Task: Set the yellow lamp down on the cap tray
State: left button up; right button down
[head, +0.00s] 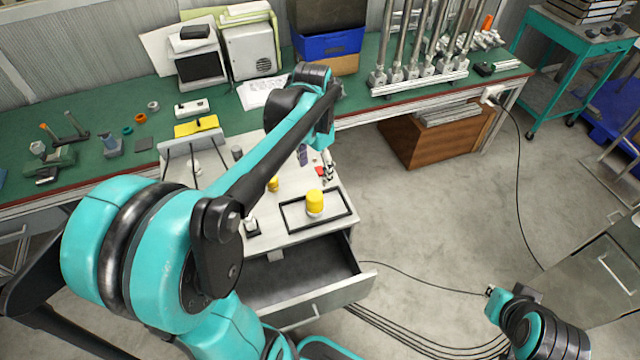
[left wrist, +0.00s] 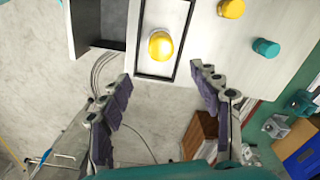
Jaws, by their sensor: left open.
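A yellow lamp (head: 315,202) with a pale base stands upright inside the black-rimmed cap tray (head: 324,223) on the white cabinet top. In the left wrist view the lamp (left wrist: 160,46) appears from above, within the tray's rim (left wrist: 153,79). My left gripper (head: 328,172) is behind the tray in the head view, apart from the lamp. In the left wrist view its fingers (left wrist: 160,73) are spread wide with nothing between them. Part of my right arm shows at the bottom right of the head view; its fingers are not clear.
A smaller yellow piece (head: 273,184) stands left of the tray, and a teal cap (left wrist: 266,48) shows in the wrist view. A drawer (head: 310,290) hangs open below the cabinet top. The green bench (head: 100,165) behind carries tools.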

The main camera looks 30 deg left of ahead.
pick_arm(q)
jog(key=s+d+n+t, duration=0.3)
jog(key=s+d+t, duration=0.4)
jog(key=s+d, duration=0.3)
jog(key=shift+d+f, duration=0.45)
jog(key=shift+d, duration=0.05)
